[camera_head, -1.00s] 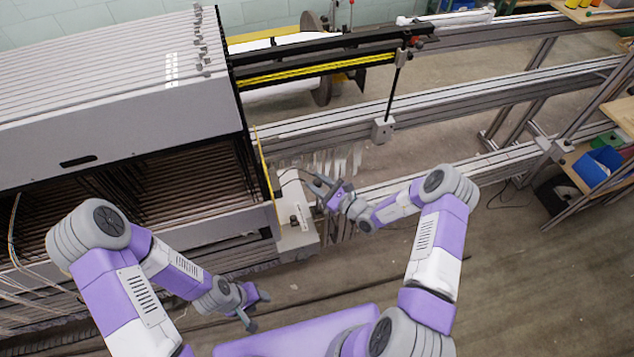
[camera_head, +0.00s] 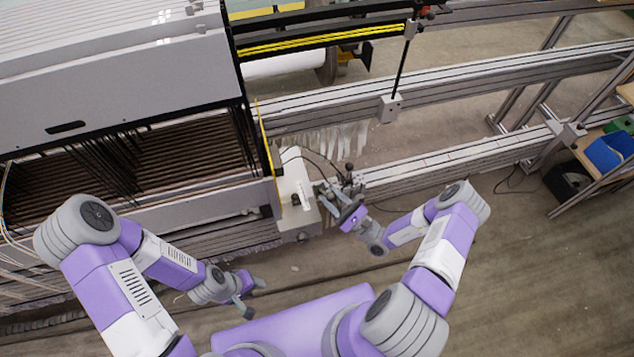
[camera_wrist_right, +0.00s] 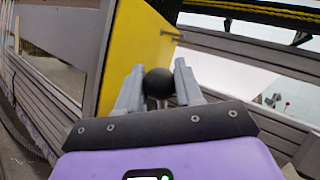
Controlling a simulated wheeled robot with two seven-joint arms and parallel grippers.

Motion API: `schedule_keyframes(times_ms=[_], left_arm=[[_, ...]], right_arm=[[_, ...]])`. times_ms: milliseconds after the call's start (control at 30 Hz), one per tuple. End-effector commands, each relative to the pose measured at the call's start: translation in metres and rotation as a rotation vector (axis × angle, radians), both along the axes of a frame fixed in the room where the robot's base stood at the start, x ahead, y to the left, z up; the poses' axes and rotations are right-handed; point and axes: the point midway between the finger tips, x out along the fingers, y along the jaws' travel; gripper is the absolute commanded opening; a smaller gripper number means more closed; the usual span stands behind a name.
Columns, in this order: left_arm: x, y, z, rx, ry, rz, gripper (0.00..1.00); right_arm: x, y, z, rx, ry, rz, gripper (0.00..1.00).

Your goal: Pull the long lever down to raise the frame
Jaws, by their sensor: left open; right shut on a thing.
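The long lever ends in a round black knob (camera_wrist_right: 159,82), seen in the right wrist view with a short bit of pale rod below it. My right gripper (camera_wrist_right: 158,84) is shut on this knob, one finger on each side. In the head view my right gripper (camera_head: 326,192) is beside the white box at the loom's right end; the lever cannot be made out clearly there. My left gripper (camera_head: 252,296) is open and empty, low in front of the loom. The dark frames (camera_head: 165,165) hang inside the loom.
The white box (camera_head: 297,200) stands close left of my right gripper. A yellow-edged upright (camera_head: 265,145) rises behind it. Metal rails (camera_head: 450,160) run off to the right. Blue bins (camera_head: 606,152) sit on a shelf at far right. Bare floor lies in front.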

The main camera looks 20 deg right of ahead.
Motion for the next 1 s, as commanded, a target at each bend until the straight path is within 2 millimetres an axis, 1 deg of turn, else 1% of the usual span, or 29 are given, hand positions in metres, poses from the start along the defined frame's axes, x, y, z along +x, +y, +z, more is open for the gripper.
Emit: schedule_keyframes(times_ms=[33,100,300,400,700,800,1000], left_arm=[[0.0,0.0,-0.003,0.0,0.0,0.0,0.43],[0.0,0.0,-0.006,0.0,0.0,0.0,0.43],[0.0,0.0,-0.018,0.0,0.0,-0.001,0.43],[0.0,0.0,-0.025,0.0,0.0,-0.001,0.43],[0.0,0.0,-0.045,0.0,0.0,-0.001,0.43],[0.0,0.0,-0.049,0.0,0.0,-0.001,0.43],[0.0,0.0,-0.054,0.0,0.0,-0.001,0.43]], right_arm=[[-0.012,0.001,-0.011,0.004,0.014,0.003,0.0],[-0.022,0.0,-0.02,0.003,0.015,0.001,0.0],[-0.044,0.003,-0.049,0.002,0.019,0.004,0.0],[-0.052,0.004,-0.063,0.0,0.019,0.007,0.0],[-0.067,0.007,-0.099,0.0,0.019,0.012,0.0],[-0.069,0.007,-0.106,0.001,0.018,0.013,0.0],[-0.071,0.007,-0.115,0.002,0.014,0.014,0.0]])
